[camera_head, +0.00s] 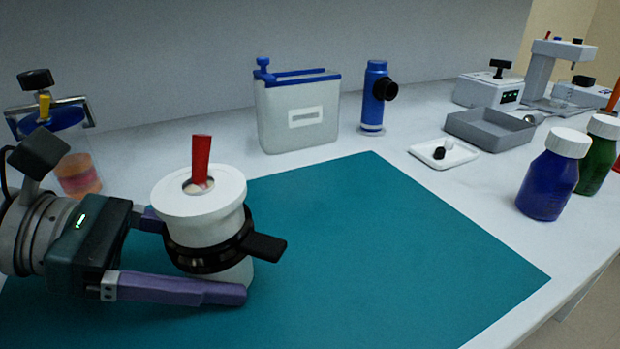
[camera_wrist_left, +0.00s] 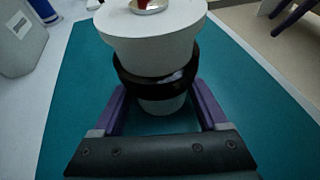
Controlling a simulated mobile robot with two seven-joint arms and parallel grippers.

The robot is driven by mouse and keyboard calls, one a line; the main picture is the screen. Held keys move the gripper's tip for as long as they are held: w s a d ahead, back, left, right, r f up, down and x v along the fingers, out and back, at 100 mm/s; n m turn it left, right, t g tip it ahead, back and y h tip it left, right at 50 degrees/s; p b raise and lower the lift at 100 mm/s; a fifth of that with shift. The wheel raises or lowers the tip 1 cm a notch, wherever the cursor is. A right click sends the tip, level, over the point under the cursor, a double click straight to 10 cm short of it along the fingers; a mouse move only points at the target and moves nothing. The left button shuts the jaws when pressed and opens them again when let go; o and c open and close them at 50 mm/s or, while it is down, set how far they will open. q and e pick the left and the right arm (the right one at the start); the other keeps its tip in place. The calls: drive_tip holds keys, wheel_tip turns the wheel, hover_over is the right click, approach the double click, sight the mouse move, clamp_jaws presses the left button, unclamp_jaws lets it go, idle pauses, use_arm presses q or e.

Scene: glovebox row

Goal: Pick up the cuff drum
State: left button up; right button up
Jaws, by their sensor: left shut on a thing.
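The cuff drum (camera_head: 203,211) is a white cylinder with a wider top, a black band around its middle and a dark tab sticking out to the right. A red piece stands out of the opening in its top. My left gripper (camera_head: 200,262) comes in from the left with its purple fingers on both sides of the drum, shut on it below the top. In the left wrist view the drum (camera_wrist_left: 152,52) stands upright between the fingers (camera_wrist_left: 160,103). Whether its base touches the mat cannot be told. My right gripper is not in view.
A teal mat (camera_head: 370,240) covers the front of the white bench and is clear right of the drum. Behind stand a grey container with blue rails (camera_head: 297,112) and a blue device (camera_head: 376,98). A white tray (camera_head: 443,153), grey tray (camera_head: 489,128) and blue bottle (camera_head: 549,178) are right.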

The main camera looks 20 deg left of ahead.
sight(191, 176)
use_arm(q)
drive_tip(key=c, duration=0.4)
drive_tip(key=shift+r, duration=0.15)
drive_tip(key=shift+r+p, duration=3.15)
drive_tip(key=shift+r, duration=5.05)
drive_tip(key=shift+f+b, duration=6.2)
drive_tip(key=shift+f, duration=1)
drive_tip(key=shift+f+b, duration=0.95)
drive_tip(key=shift+f, duration=0.2)
